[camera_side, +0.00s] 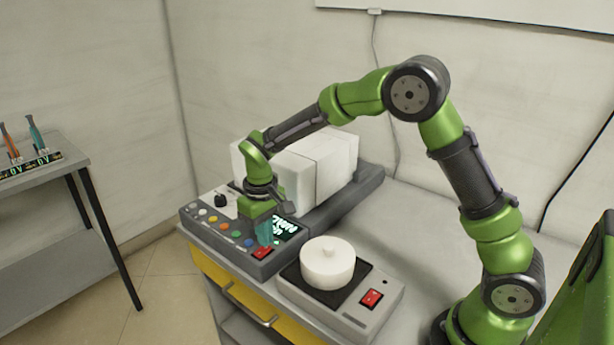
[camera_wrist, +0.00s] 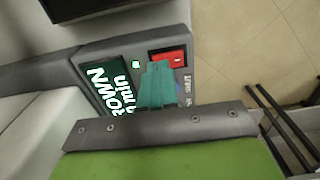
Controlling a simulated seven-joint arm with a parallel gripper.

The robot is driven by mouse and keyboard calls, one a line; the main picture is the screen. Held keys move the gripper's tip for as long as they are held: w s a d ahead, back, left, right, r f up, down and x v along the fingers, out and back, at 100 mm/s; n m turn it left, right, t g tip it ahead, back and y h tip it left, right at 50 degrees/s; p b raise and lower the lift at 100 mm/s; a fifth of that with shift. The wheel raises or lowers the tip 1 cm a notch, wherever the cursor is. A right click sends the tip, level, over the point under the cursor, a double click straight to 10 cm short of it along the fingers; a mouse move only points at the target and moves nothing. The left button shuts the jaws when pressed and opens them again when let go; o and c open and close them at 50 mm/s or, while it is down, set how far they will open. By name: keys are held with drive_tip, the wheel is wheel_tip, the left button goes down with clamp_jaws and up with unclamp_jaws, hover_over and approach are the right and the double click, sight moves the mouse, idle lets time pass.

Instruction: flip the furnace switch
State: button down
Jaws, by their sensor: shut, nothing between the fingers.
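The furnace is a dark grey base (camera_side: 330,207) with a white block-shaped body (camera_side: 318,175) on top. Its front panel has coloured buttons, a dark knob (camera_side: 221,200) and a lit green display (camera_side: 286,228), which shows text in the wrist view (camera_wrist: 108,90). A red rocker switch (camera_side: 262,254) sits at the panel's near corner; in the wrist view the red switch (camera_wrist: 177,56) is just beyond my fingertips. My gripper (camera_side: 266,240) points down over the panel, its teal fingers (camera_wrist: 157,72) shut and empty. The fingertips overlap the switch's edge in view; I cannot tell whether they touch it.
To the right on the same bench stands a hotplate (camera_side: 349,320) with a white round lidded vessel (camera_side: 327,265) and its own red switch (camera_side: 371,299). Yellow drawers (camera_side: 232,290) are below. A separate table (camera_side: 40,215) with tools stands at left.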

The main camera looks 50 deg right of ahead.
sight(268, 249)
drive_tip(key=shift+f, duration=0.65)
drive_tip(key=shift+r, duration=3.55)
drive_tip(key=shift+s+a+f, duration=0.1)
drive_tip(key=shift+s+f, duration=0.3)
drive_tip(key=shift+f, duration=0.15)
drive_tip(key=s+d+r+m+t+y, duration=0.1)
drive_tip(key=s+r+m+t, duration=0.1)
drive_tip(key=s+r, duration=0.4)
drive_tip(key=s+d+r+m+t+y, duration=0.1)
drive_tip(key=s+r+t, duration=0.4)
drive_tip(key=s, duration=1)
drive_tip(key=shift+d+r+m, duration=0.4)
drive_tip(key=shift+d+m, duration=0.1)
drive_tip(key=shift+d, duration=0.3)
